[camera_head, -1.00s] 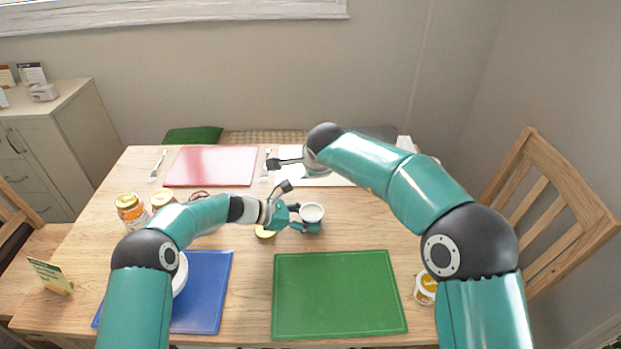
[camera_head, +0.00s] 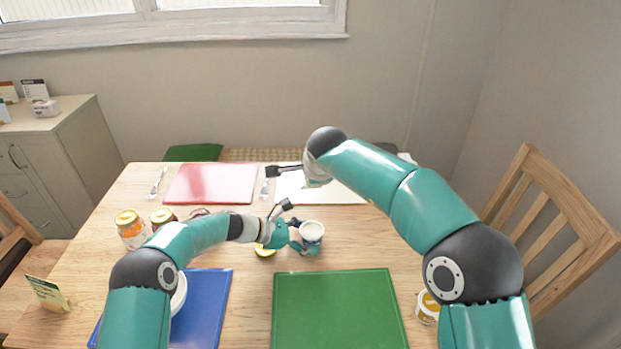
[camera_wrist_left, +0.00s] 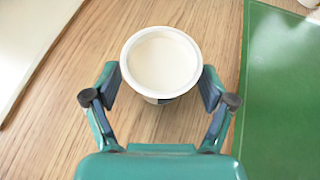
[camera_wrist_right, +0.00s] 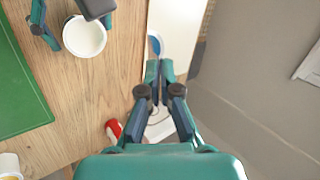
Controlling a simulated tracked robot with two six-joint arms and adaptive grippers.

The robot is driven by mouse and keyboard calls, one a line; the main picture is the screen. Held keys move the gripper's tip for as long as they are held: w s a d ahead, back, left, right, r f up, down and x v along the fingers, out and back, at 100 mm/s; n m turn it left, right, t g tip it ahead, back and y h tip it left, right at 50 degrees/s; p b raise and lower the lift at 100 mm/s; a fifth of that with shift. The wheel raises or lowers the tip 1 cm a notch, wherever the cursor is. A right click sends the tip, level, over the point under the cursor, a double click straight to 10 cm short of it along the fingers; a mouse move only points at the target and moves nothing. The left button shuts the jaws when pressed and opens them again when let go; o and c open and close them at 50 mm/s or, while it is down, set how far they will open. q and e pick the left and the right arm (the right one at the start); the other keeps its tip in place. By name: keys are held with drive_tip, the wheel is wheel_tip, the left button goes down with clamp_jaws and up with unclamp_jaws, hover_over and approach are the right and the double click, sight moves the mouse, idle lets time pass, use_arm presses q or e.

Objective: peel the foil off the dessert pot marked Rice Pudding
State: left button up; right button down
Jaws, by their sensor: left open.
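A white pot (camera_head: 311,230) stands on the wooden table behind the green board. In the left wrist view the pot (camera_wrist_left: 161,63) shows a pale, creamy top inside its rim, with no foil across it. Its marking cannot be read. My left gripper (camera_head: 303,243) is open, with one finger on each side of the pot; whether they touch it is unclear. My right gripper (camera_wrist_right: 159,72) has its fingers together over the white board. A thin blue-and-white piece that looks like a foil lid (camera_wrist_right: 155,46) is at its fingertips. The arm hides that gripper's tips in the head view.
Another pot with a yellow top (camera_head: 428,306) stands at the right edge. A yellow-topped item (camera_head: 265,251) is beside my left gripper. Green (camera_head: 338,310), blue (camera_head: 208,305), red (camera_head: 211,184) and white (camera_head: 340,192) boards lie around. Jars (camera_head: 131,230) stand at the left.

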use_arm(q)
drive_tip(key=v, duration=1.2)
drive_tip(key=shift+f, duration=0.15)
